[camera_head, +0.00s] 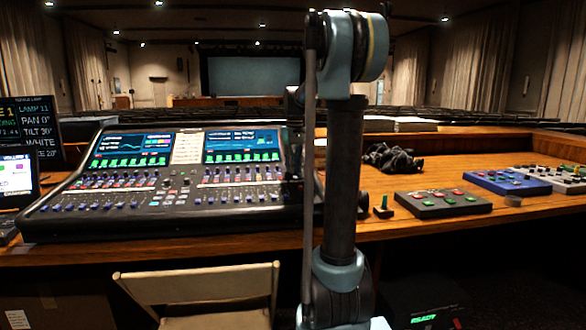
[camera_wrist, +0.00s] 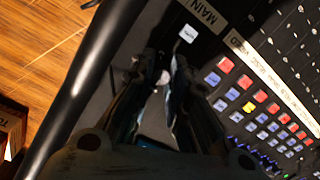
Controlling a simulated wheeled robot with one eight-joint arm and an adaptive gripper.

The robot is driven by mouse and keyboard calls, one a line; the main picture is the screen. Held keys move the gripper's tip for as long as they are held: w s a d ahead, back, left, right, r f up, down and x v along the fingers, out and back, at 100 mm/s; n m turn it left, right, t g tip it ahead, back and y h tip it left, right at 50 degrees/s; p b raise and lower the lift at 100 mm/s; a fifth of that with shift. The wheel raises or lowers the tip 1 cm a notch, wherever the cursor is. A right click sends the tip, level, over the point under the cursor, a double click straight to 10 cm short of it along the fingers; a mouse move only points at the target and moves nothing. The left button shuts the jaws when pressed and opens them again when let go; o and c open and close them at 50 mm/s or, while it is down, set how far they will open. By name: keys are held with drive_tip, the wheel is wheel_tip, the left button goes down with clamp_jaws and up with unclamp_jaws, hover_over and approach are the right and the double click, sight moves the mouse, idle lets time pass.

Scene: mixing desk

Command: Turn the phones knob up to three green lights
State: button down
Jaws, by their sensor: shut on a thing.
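The mixing desk (camera_head: 165,210) stands on the wooden counter, with two lit screens and rows of faders and buttons. In the wrist view, my gripper (camera_wrist: 163,68) points down at the desk's dark panel beside a strip marked MAIN (camera_wrist: 203,13). Its two dark fingers are closed on a small knob (camera_wrist: 163,77), of which only a pale bit shows between them. I take this for the phones knob, but its label cannot be read. No green lights by the knob can be made out. In the head view my arm hides the gripper.
Rows of blue, red and yellow buttons (camera_wrist: 262,97) lie right of my gripper. On the counter to the right are a black button box (camera_head: 443,203), a blue one (camera_head: 507,183) and a dark crumpled heap (camera_head: 392,158). A chair (camera_head: 200,287) stands in front.

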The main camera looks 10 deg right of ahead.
drive_tip(key=m, duration=0.6)
drive_tip(key=shift+m, duration=0.3)
idle(0.4)
drive_tip(key=c, duration=1.5)
unclamp_jaws()
drive_tip(key=r, duration=1.2)
drive_tip(key=shift+s+d, duration=0.2)
drive_tip(key=shift+d, duration=0.15)
drive_tip(key=shift+f, duration=0.1)
